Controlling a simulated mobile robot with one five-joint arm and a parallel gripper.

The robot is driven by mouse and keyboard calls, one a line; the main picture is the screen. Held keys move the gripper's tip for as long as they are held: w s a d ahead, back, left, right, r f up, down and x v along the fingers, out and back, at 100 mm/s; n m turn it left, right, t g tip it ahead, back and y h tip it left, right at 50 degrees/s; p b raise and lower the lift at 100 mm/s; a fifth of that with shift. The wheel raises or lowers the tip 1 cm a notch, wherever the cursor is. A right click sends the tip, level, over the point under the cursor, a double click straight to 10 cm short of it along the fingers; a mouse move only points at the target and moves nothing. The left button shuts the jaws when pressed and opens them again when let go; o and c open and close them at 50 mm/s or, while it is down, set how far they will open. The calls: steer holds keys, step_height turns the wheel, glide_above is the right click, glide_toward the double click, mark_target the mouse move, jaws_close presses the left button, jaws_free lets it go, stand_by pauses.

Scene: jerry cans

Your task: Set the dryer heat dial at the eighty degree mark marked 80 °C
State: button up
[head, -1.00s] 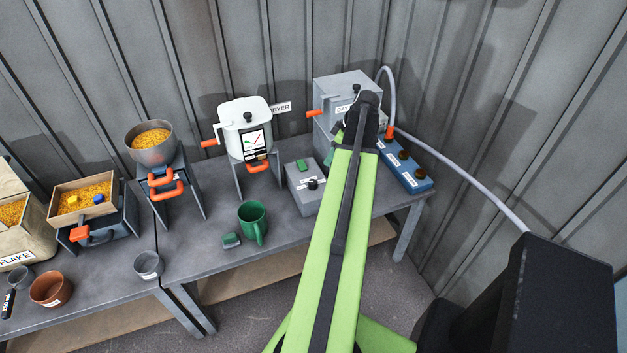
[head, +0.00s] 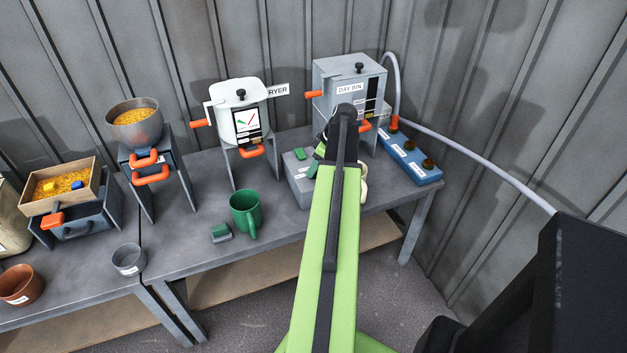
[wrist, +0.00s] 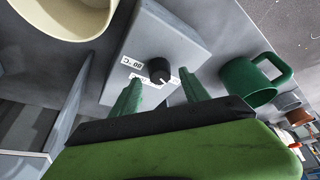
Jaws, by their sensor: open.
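The dryer heat dial (wrist: 160,70) is a small black knob on a grey control box (wrist: 166,32) in the wrist view. A white label reading 80 °C (wrist: 131,63) lies to the left of the knob, with another label below it. I cannot clearly tell where the knob points. My gripper (wrist: 161,92) is open, its green fingers apart on either side below the knob, with nothing between them. In the head view, the control box (head: 296,182) is partly behind my arm, and the knob is hidden there.
A white dryer (head: 240,122) with an orange handle stands behind the box, and a grey day bin (head: 345,78) behind my arm. A green mug (head: 246,212) stands left of the box. A cream mug (wrist: 75,12) is close by on the other side. A blue switch box (head: 410,160) stands right.

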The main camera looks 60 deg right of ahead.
steer(key=shift+b+x, duration=0.35)
steer(key=shift+x, duration=0.6)
steer(key=shift+r, duration=0.1)
steer(key=shift+c, duration=0.4)
jaws_close()
